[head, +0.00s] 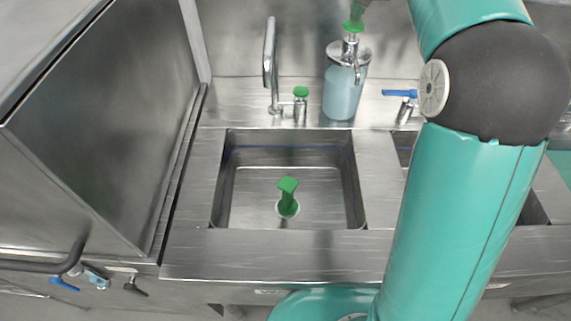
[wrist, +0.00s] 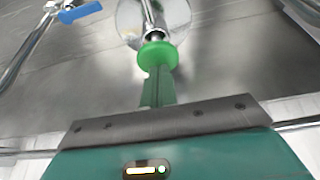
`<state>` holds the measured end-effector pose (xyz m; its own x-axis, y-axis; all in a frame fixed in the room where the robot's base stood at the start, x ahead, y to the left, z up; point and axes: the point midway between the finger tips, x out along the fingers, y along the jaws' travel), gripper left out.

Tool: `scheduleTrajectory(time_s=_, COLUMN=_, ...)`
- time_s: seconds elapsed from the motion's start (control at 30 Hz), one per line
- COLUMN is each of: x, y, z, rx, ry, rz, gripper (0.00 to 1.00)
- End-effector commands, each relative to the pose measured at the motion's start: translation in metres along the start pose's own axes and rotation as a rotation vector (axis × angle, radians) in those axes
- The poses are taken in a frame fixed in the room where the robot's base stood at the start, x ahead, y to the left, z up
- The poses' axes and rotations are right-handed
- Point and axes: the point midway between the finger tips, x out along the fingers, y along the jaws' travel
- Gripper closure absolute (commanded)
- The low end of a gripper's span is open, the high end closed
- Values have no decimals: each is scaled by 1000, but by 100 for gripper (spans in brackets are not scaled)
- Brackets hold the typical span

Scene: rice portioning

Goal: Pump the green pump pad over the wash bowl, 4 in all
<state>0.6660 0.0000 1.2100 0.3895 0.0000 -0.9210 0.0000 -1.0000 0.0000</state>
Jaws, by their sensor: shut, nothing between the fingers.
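The green pump pad (head: 353,26) tops the metal pump of a soap dispenser with a clear, pale-blue body (head: 342,92), standing upright on the ledge behind the sink. Its spout points down toward the front. My gripper (head: 358,13) is at the top edge of the head view, shut and empty, with its green fingertips right above the pad. In the wrist view, the shut fingers (wrist: 158,82) reach up to the round pad (wrist: 158,55) and seem to meet it; whether they press it I cannot tell. The wash bowl (head: 226,185) appears to be the sink basin in front.
A green upright plug (head: 288,195) stands in the basin. A tall faucet (head: 269,65) and a green-topped tap (head: 301,93) stand left of the dispenser. A blue-levered tap (head: 400,94) is at its right. A steel machine (head: 100,120) fills the left.

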Motion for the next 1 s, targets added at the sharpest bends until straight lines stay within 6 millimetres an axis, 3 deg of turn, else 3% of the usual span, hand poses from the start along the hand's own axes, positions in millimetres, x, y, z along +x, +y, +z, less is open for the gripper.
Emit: scheduleTrajectory(time_s=1.0, x=25, y=0, z=11, rx=0, ry=-5, rz=0, gripper=100)
